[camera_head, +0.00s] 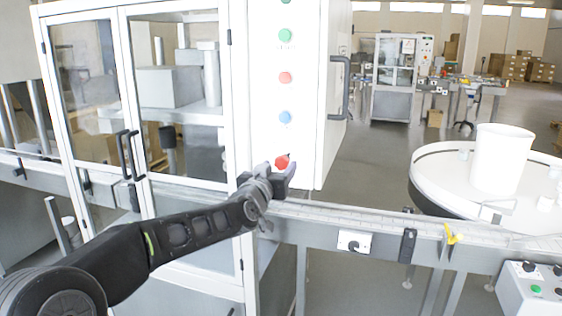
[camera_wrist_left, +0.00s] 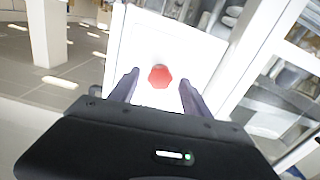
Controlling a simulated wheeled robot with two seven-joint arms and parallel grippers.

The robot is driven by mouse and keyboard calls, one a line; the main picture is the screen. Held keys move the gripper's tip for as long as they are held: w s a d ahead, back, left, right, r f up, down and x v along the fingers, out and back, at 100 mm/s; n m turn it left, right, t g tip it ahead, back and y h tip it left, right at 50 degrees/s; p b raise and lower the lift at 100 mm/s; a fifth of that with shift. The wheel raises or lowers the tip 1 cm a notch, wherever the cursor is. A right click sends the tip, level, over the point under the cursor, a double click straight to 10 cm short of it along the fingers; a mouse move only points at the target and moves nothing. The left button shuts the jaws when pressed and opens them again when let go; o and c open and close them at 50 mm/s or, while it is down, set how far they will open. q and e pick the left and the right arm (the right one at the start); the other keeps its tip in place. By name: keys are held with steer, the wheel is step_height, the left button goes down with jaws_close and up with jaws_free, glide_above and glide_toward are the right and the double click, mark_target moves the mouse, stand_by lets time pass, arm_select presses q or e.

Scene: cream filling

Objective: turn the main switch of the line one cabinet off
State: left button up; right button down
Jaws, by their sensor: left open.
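The cabinet (camera_head: 265,130) is a tall white column with a vertical row of coloured buttons and a red knob (camera_head: 282,161) at the bottom. My left gripper (camera_head: 274,178) is just below and in front of this red knob, at the end of the black arm. In the left wrist view the red knob (camera_wrist_left: 160,76) appears between the two spread dark fingers, with a gap on each side. The gripper is open and holds nothing. I cannot tell whether the fingertips reach level with the knob. My right gripper is not in view.
A conveyor rail (camera_head: 400,222) runs across below the cabinet. Glass doors with black handles (camera_head: 131,155) are to the left. A round table (camera_head: 450,190) with a white bucket (camera_head: 502,158) stands right. A control box (camera_head: 530,290) is at lower right.

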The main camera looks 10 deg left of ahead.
arm_select(q)
steer(key=shift+w+p, duration=0.3)
steer(key=shift+w, duration=1.05)
jaws_close()
